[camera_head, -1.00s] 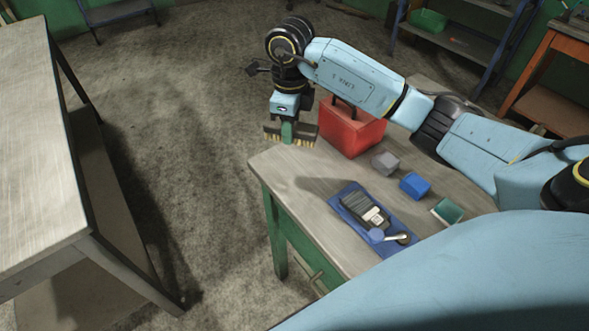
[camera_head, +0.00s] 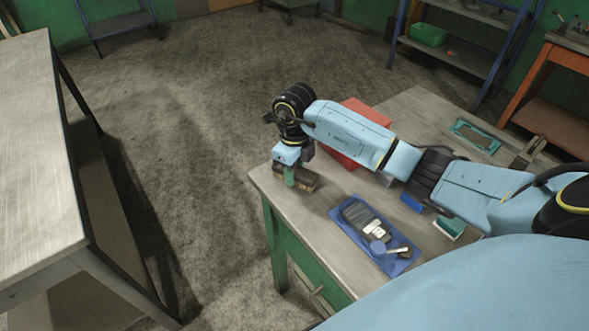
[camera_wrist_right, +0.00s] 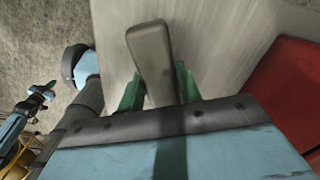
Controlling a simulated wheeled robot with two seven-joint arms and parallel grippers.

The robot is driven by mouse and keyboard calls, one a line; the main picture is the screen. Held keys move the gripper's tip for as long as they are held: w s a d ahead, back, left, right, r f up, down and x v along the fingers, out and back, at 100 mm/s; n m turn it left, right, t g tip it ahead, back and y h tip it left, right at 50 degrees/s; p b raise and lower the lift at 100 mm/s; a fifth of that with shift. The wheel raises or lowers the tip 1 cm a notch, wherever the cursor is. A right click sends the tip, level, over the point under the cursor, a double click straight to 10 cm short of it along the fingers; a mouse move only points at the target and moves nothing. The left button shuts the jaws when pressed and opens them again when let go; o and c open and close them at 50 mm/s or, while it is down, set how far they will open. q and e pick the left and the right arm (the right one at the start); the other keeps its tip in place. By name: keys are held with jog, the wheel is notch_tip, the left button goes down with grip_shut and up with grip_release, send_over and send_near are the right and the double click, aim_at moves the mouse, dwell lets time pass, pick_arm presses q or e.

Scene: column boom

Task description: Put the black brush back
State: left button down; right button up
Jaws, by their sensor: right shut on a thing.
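My right gripper (camera_head: 290,178) is shut on the brush (camera_head: 308,181), near the back left corner of the wooden worktable (camera_head: 262,180). The brush looks dark with a brownish side in the head view. In the right wrist view its long grey-brown back (camera_wrist_right: 150,62) sits between the green fingers (camera_wrist_right: 158,88), with the tabletop behind it. I cannot tell whether it touches the table. My left gripper is out of the head view; a small blue and green part at the left of the right wrist view seems to be it (camera_wrist_right: 42,90).
A red box (camera_head: 362,118) stands behind my right forearm. A blue block (camera_head: 411,202) and a green box (camera_head: 450,228) stand nearby. Another table (camera_head: 40,150) is at left.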

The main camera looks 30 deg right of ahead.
jog(key=shift+f, duration=0.15)
jog(key=o, duration=1)
jog(key=shift+c, duration=0.2)
notch_tip(320, 180, up, 12)
jog(key=shift+r+p, duration=0.2)
jog(key=shift+p, duration=0.1)
